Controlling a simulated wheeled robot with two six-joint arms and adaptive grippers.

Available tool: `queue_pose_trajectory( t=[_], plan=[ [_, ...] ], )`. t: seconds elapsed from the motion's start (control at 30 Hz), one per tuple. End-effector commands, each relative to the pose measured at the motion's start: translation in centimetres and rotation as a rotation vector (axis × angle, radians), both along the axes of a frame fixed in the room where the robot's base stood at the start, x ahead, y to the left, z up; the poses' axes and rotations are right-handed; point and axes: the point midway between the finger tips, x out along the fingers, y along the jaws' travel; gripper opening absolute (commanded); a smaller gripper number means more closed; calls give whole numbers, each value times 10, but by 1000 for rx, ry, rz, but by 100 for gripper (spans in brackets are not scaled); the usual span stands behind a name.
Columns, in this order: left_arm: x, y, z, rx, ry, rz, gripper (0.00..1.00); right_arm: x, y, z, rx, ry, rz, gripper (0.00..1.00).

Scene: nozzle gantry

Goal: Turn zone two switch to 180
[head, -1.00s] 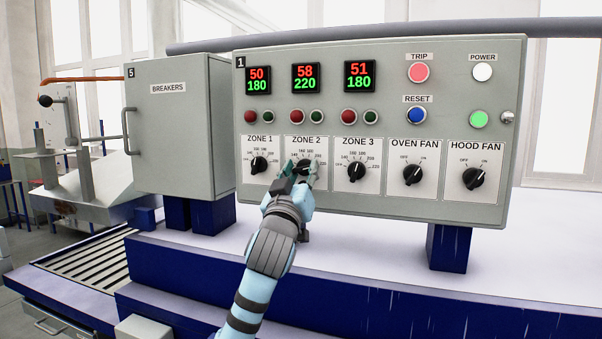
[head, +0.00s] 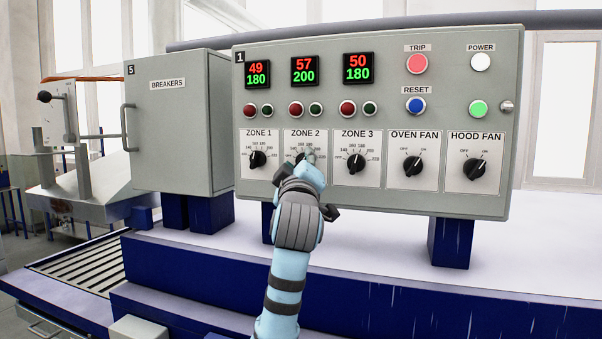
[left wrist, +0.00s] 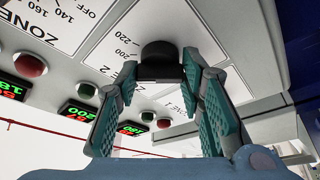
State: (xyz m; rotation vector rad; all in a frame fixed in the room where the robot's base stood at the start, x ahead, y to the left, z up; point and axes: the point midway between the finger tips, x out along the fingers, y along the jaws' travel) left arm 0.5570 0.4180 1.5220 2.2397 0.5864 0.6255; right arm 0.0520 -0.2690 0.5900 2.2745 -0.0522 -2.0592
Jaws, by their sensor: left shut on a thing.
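The zone two switch is a black rotary knob (left wrist: 159,53) on a white dial plate (head: 289,142) labelled ZONE 2. My left gripper (head: 310,160) is at this dial, with its teal fingers on either side of the knob in the left wrist view (left wrist: 158,72). It is shut on the knob. In the head view the gripper covers most of the knob, so its pointer cannot be made out. The zone two display (head: 304,71) reads 57 in red over 200 in green. My right gripper is in neither view.
The zone one knob (head: 258,159) and zone three knob (head: 356,161) stand close on either side. Red and green lamps sit above the dials. Oven fan (head: 412,167) and hood fan (head: 474,169) knobs are at the right. A breakers cabinet (head: 172,130) stands at the left.

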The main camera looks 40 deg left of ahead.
Motion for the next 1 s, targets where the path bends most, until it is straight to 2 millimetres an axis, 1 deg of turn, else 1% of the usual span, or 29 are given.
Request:
queue_pose_trajectory(
  t=[0.03,0.2,0.5,0.73,1.0],
  plan=[
    [0,-1,-2,-38,-12,-2,7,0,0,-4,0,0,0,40],
    [0,-1,-1,-180,-61,0,7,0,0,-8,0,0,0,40],
    [1,-1,0,-364,-122,0,7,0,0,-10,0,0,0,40],
    [1,-1,0,-432,-145,1,7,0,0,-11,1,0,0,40],
    [1,-1,0,-450,-150,0,7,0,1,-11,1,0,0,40]
  ],
)
